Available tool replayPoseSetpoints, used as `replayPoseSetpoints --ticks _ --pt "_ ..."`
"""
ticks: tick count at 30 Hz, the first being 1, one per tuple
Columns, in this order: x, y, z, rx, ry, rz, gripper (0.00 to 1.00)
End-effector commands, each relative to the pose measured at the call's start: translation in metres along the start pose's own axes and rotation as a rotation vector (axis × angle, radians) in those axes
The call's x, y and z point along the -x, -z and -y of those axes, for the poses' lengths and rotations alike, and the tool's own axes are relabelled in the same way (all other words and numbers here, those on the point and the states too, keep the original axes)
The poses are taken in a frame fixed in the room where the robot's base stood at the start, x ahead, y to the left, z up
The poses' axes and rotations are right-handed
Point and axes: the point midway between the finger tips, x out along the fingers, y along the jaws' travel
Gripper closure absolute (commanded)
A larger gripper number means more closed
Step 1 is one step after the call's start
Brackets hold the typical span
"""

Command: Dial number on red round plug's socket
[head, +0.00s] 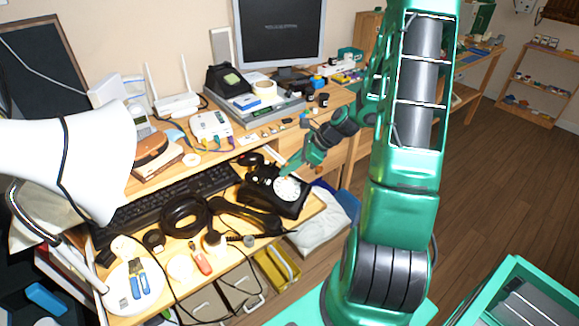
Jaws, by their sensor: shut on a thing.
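A black phone (262,194) with a pale round dial (289,190) sits at the desk's front right edge. My gripper (285,173) reaches down from the upper right to the dial's upper edge. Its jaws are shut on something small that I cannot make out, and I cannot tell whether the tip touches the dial. A black handset (243,213) lies off the phone, to its left. A white box (211,128) with coloured plugs and cables stands behind the keyboard. I cannot single out a red round plug or read a number.
A keyboard (160,204) and a coil of black cable (186,213) lie left of the phone. A red-handled tool (201,259) and a white lamp (70,155) are nearer. A monitor (280,33) stands behind. Open floor (497,170) lies to the right.

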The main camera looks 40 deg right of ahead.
Motion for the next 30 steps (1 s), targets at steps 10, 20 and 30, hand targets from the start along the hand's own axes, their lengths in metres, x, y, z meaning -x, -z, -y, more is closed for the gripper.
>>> replayPoseSetpoints --ticks 10,20,30 --pt "0.004 0.011 0.004 0.000 0.001 -0.001 1.00" --pt "0.004 0.012 0.004 -0.001 0.001 -0.001 1.00" --pt "0.007 0.023 0.003 -0.001 0.001 0.000 1.00"
